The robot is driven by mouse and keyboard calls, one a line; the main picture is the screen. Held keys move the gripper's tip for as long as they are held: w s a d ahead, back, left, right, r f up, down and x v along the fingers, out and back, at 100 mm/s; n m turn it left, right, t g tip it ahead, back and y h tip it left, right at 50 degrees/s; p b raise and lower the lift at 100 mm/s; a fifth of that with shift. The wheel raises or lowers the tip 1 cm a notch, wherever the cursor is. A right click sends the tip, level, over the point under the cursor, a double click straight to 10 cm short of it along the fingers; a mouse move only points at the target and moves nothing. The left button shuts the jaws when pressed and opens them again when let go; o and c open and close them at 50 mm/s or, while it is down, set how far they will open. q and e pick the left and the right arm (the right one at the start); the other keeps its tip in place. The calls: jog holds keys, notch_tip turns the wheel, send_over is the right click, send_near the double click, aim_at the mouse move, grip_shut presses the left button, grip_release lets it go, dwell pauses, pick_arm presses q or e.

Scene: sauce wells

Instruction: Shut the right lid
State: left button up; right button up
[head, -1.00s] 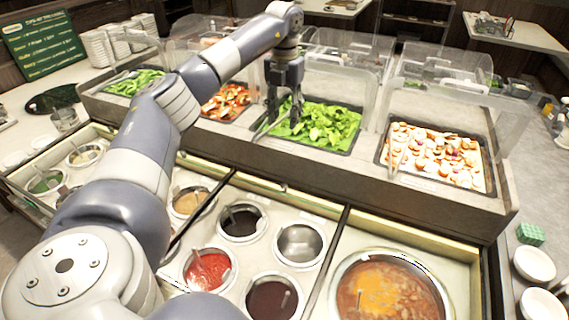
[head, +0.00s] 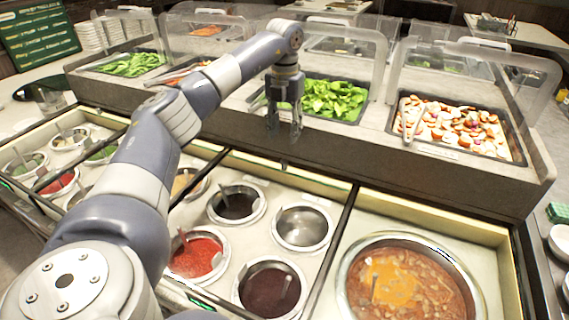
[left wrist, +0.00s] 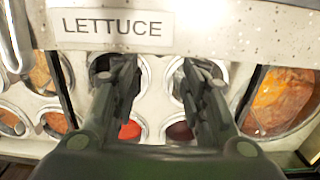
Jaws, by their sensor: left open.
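My left gripper (head: 284,128) hangs fingers-down in front of the lettuce tray (head: 362,116), above the rear edge of the sauce wells. Its fingers are apart and empty, and in the left wrist view (left wrist: 158,80) they point at the wells below the LETTUCE label. No part is clearly marked as the right lid. A clear raised cover (head: 470,52) stands at the right, over the tray of chopped pieces (head: 516,150). The sauce wells and the large soup well (head: 350,262) show uncovered. My right gripper is not in view.
The stone ledge (head: 400,165) runs along the front of the food trays. Dark dividers (head: 345,222) separate the well sections. Red sauce (head: 195,258) and dark sauce (head: 268,290) wells lie in the middle section. White bowls (head: 561,240) stand at the right edge.

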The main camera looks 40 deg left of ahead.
aim_at(284, 161)
pick_arm(q)
notch_tip(284, 161, down, 10)
jog(key=shift+f+p, duration=0.15)
jog(key=shift+p, duration=0.4)
jog(key=shift+c, duration=0.5)
grip_shut()
